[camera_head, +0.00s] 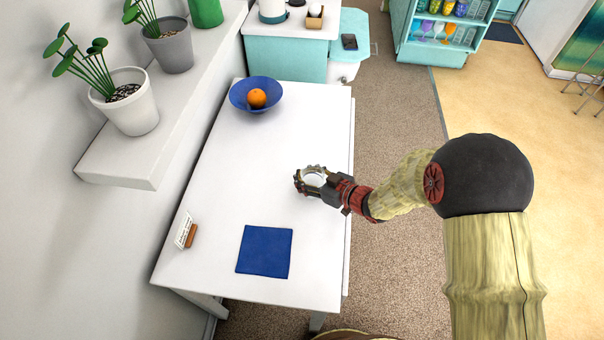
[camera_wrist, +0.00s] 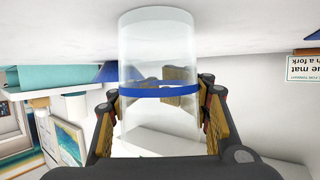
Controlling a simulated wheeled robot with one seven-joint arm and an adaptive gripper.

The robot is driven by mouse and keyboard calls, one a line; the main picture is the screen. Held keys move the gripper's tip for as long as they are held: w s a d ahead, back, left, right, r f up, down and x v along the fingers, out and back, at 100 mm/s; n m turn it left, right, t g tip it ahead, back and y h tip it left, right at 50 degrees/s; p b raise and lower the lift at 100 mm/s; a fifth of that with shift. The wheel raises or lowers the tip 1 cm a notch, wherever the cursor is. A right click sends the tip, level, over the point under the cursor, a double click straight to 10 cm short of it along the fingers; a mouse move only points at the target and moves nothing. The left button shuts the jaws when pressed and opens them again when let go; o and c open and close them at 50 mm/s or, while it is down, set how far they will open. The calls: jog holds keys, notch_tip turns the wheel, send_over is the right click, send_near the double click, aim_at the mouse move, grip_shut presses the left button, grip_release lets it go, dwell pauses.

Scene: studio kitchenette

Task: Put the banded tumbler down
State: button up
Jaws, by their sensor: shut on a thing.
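The banded tumbler (camera_wrist: 158,50) is clear glass with a blue band around it. My gripper (camera_wrist: 160,105) is shut on it, one finger on each side near the band. The wrist picture appears upside down, with the white table at its top. In the head view my gripper (camera_head: 310,180) is over the right part of the white table (camera_head: 225,180), and the tumbler (camera_head: 315,180) shows as a pale round shape between the fingers. I cannot tell whether its base touches the table.
A blue square mat (camera_head: 264,252) lies at the near end of the table. A small sign (camera_head: 184,230) stands at the near left edge. A blue bowl (camera_head: 246,104) with an orange (camera_head: 257,98) is at the far end. The middle of the table is clear.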

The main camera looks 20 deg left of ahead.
aim_at(322, 182)
jog(key=o, duration=1.4)
jog(key=shift+o, duration=0.6)
jog(key=shift+r, duration=0.1)
jog(key=shift+d+r, duration=0.15)
jog(key=shift+d, duration=0.1)
jog(key=p+v, duration=0.4)
jog(key=v, duration=0.7)
jog(key=shift+s+d, duration=0.1)
jog(key=shift+d, duration=0.15)
